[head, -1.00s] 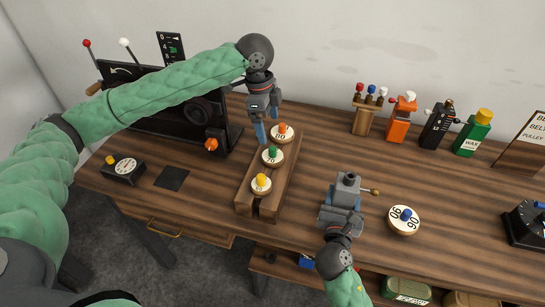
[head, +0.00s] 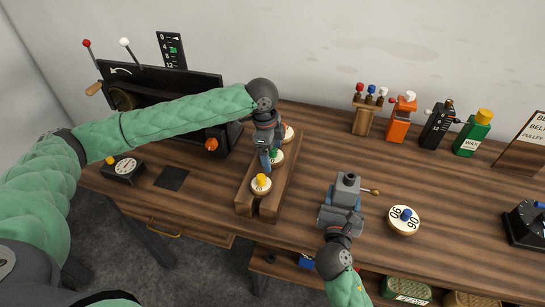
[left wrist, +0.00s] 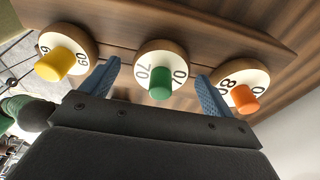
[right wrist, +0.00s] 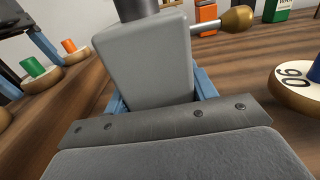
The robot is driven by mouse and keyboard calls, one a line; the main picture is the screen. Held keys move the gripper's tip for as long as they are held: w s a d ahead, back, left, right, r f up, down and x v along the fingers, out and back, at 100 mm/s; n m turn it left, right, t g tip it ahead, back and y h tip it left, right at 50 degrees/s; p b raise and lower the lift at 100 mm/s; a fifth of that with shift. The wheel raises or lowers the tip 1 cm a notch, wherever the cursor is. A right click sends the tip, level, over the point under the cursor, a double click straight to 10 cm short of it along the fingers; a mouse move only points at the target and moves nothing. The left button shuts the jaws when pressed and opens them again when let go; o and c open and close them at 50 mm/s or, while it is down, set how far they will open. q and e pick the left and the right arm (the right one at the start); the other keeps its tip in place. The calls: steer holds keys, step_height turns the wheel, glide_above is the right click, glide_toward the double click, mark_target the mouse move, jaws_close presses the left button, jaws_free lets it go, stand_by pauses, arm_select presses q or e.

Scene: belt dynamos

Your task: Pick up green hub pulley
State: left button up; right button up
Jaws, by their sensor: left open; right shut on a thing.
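The green hub pulley (left wrist: 160,75) is a round wooden disc with a white face marked 70 and a green hub. It sits in the middle of the wooden rack (head: 284,193), between the yellow and orange hub pulleys. In the head view the green hub pulley (head: 277,158) is partly hidden by my left gripper. My left gripper (head: 266,163) is open above it, and the left wrist view shows its blue fingers either side of the green hub, with no clear contact. My right gripper (right wrist: 158,100) is shut on a grey block-like tool (head: 345,190) with a brass-knobbed lever.
The yellow hub pulley (head: 261,184) is at the rack's near end and the orange one (left wrist: 244,84) at its far end. A blue hub pulley (head: 404,220) lies on the table at right. The black machine (head: 140,95) stands at left. Bottles line the back right.

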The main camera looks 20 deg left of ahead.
arm_select(q)
steer(key=shift+f, duration=0.35)
steer(key=c, duration=1.2)
step_height(320, 180, up, 10)
steer(key=shift+w+d, duration=0.1)
step_height(320, 180, up, 5)
glide_above(284, 159)
steer(key=s+d+r+m, duration=0.1)
steer(key=d+r+m, duration=0.15)
steer(key=d, duration=0.45)
steer(key=s+d+r+m, duration=0.1)
steer(key=d+r, duration=0.2)
steer(key=d, duration=0.3)
steer(key=s+d, duration=0.2)
steer(key=s+d+f+m, duration=0.1)
steer(key=s+d, duration=0.1)
steer(key=s+d+m, duration=0.1)
steer(key=s+d, duration=0.1)
steer(key=shift+s+f+m+g, duration=0.15)
steer(key=shift+f+m+g, duration=0.15)
steer(key=shift+g, duration=0.1)
